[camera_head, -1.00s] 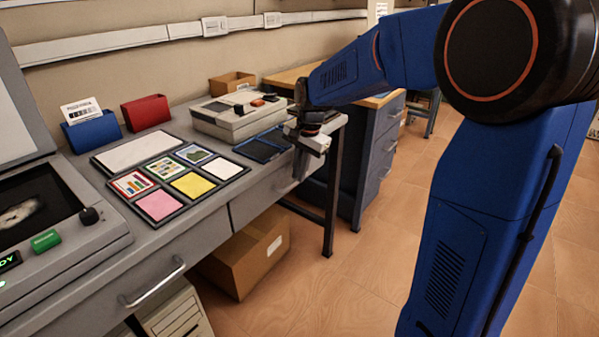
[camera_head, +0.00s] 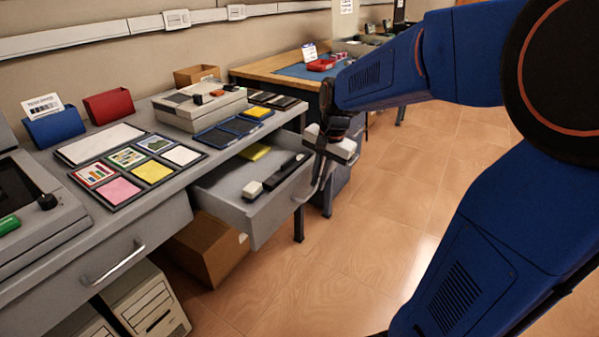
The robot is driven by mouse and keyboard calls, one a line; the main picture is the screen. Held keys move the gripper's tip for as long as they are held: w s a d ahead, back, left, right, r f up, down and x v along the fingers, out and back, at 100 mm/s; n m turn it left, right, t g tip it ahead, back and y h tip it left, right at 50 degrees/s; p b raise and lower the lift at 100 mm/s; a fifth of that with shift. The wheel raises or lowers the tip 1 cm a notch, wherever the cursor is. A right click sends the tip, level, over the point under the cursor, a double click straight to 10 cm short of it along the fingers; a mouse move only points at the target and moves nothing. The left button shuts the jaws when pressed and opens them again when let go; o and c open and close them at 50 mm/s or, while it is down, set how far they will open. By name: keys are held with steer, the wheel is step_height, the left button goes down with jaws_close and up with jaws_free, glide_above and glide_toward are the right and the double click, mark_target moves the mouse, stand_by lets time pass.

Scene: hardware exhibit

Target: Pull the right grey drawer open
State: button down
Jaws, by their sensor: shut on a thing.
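The right grey drawer (camera_head: 232,207) stands well out from the grey desk, and its inside shows. A yellow pad, a small white block and a dark bar lie in it. My gripper (camera_head: 323,172) is at the drawer's front, shut on its handle (camera_head: 314,190). The fingertips and part of the handle are hard to make out behind the gripper body. The left grey drawer (camera_head: 95,265), with a silver handle, is shut.
The desk top holds a tray of coloured cards (camera_head: 138,172) and a grey machine (camera_head: 199,105). A cardboard box (camera_head: 208,250) stands on the floor under the open drawer. A wooden-topped bench (camera_head: 270,72) is behind. The floor right of the drawer is clear.

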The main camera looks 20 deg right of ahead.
steer(key=s+d, duration=0.5)
steer(key=s, duration=0.2)
stand_by(0.3)
steer(key=c, duration=2.1)
jaws_free()
steer(key=s+r, duration=0.1)
steer(key=r, duration=0.4)
steer(key=d+r, duration=0.1)
steer(key=r, duration=0.5)
steer(key=s+d+r, duration=0.1)
steer(key=r, duration=0.5)
steer(key=shift+s, duration=0.35)
